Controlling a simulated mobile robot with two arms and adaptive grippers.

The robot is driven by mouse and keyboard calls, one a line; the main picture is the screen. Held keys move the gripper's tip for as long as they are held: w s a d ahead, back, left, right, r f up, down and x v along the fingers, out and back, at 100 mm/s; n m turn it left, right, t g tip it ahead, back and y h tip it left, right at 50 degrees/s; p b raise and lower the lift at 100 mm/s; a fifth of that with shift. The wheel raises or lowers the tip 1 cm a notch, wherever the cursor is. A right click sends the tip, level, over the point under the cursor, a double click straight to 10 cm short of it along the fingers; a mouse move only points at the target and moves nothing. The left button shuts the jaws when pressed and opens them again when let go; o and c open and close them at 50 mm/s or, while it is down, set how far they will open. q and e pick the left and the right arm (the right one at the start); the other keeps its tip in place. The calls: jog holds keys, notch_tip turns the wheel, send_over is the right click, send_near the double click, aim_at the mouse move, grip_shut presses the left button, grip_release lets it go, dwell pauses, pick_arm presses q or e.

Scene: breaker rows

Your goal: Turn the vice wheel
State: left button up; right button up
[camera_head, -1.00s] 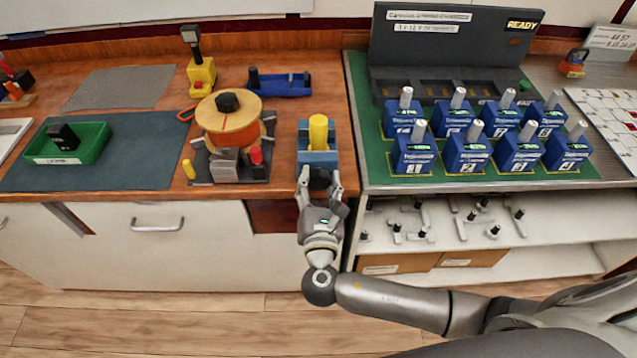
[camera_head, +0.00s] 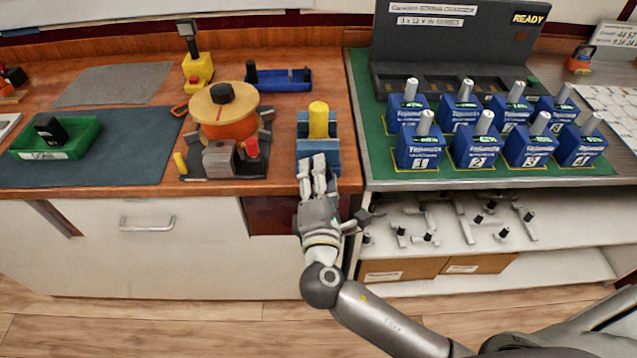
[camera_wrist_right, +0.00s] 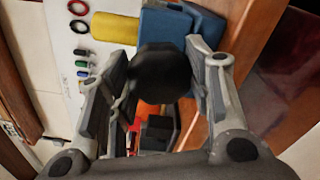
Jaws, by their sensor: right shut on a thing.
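The blue vice (camera_head: 318,150) stands at the front edge of the wooden counter, with a yellow cylinder (camera_head: 318,118) upright in it. Its black vice wheel (camera_wrist_right: 158,74) shows in the right wrist view between my right gripper's fingers. In the head view the wheel is hidden behind the fingers. My right gripper (camera_head: 317,172) reaches up to the vice front from below and is shut on the wheel, one finger on each side in the wrist view. My left gripper is not in view.
A spool fixture (camera_head: 228,118) with an orange reel stands left of the vice. A green tray (camera_head: 88,142) lies on a dark mat further left. Several numbered blue blocks (camera_head: 418,152) with grey posts stand on the green mat at right. Small parts lie on the shelf below.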

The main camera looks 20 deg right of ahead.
jog(key=m+b, duration=0.2)
jog(key=shift+f+m, duration=0.2)
jog(key=shift+m, duration=0.2)
jog(key=shift+r+m+b, duration=0.1)
jog(key=shift+m+b, duration=0.8)
jog(key=shift+m, duration=0.5)
jog(key=o, duration=1)
jog(key=shift+r, duration=0.1)
jog(key=v, duration=1.2)
